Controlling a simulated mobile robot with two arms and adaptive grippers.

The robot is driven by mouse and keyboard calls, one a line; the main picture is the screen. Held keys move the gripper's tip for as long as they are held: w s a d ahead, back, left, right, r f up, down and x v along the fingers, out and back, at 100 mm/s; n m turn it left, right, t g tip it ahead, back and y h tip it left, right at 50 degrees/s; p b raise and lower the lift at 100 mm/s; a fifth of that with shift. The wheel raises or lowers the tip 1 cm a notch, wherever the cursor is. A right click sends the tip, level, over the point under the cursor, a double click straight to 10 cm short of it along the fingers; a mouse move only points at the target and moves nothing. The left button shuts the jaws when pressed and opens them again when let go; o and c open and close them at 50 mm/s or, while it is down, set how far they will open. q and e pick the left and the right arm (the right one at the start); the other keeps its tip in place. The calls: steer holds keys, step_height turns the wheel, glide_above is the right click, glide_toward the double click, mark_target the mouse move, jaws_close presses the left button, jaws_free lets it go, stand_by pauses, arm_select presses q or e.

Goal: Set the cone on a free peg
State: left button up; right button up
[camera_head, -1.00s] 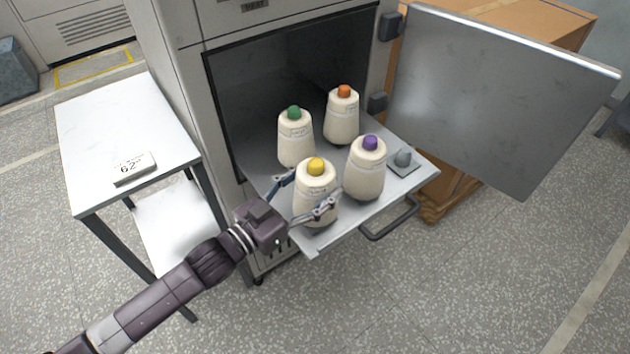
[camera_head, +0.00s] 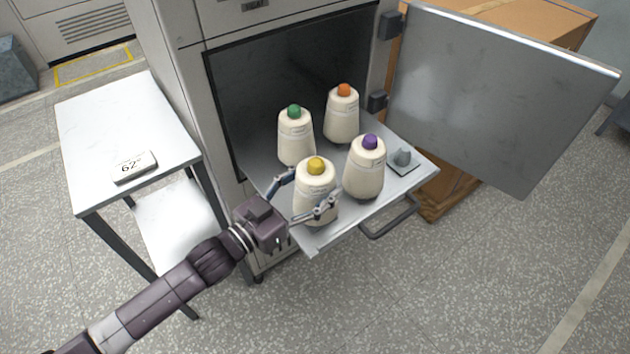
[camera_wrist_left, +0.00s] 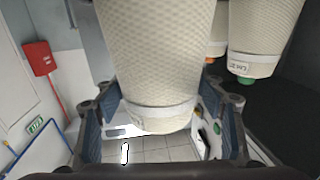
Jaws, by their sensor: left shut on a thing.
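My left gripper (camera_head: 302,198) is shut on the cream cone with the yellow top (camera_head: 314,183). That cone stands upright at the front left corner of the pulled-out tray (camera_head: 312,247); whether its base rests on a peg is hidden. In the left wrist view the cone (camera_wrist_left: 155,70) fills the space between the fingers. A bare grey peg (camera_head: 403,156) on a small square plate shows at the tray's right. Cones with a green top (camera_head: 296,140), an orange top (camera_head: 342,118) and a purple top (camera_head: 365,170) stand upright on the tray.
The open grey door (camera_head: 495,100) rises right of the tray. A white side table (camera_head: 120,130) with a "62" display (camera_head: 134,167) stands at the left. A handle (camera_head: 392,222) juts from the tray's front. A wooden crate (camera_head: 545,22) is behind the door.

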mark_target(300, 200)
arm_select(q)
steer(key=shift+f+b, duration=0.45)
steer(key=shift+f, duration=0.15)
steer(key=shift+f, duration=0.25)
steer(key=o, duration=1.5)
steer(key=shift+o, duration=0.2)
steer(key=shift+f, duration=0.1)
steer(key=shift+s+a, duration=0.15)
steer(key=shift+a, duration=0.05)
steer(key=v, duration=0.7)
steer(key=shift+s+a, duration=0.25)
steer(key=shift+a, duration=0.05)
